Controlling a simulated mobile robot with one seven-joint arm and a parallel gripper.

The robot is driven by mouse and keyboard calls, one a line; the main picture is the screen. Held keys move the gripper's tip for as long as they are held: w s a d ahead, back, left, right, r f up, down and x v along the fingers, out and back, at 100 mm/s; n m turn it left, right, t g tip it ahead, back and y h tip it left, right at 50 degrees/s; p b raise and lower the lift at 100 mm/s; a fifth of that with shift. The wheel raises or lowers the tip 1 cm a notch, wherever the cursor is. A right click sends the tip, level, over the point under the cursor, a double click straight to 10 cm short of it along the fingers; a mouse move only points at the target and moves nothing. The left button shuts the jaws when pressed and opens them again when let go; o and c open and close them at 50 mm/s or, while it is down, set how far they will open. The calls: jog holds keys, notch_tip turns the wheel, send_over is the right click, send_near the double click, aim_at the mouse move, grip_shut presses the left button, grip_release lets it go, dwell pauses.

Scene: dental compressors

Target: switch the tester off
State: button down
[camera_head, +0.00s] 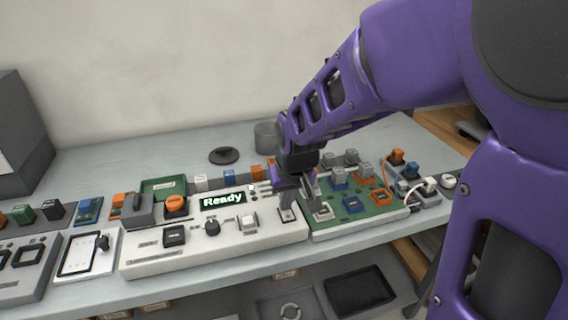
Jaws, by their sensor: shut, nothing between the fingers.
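The tester (160,257) is a long white box on the bench, with a lit display (223,199) reading "Ready". My gripper (289,208) points down at the tester's right end and is shut and empty. The fingertips are at or just above a small plate there. I cannot tell whether they touch it. My gripper partly hides that end.
A green board (370,221) with blue, orange and grey blocks adjoins on the right, with cables and plugs (412,186) beyond. A white device (88,254) stands left. Small coloured blocks line the back.

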jog(key=shift+p, duration=0.35)
jog(key=shift+w+f, duration=0.1)
jog(key=shift+f, duration=0.1)
jog(key=shift+s+d, duration=0.2)
jog(key=shift+s, duration=0.65)
jog(key=shift+r, duration=0.1)
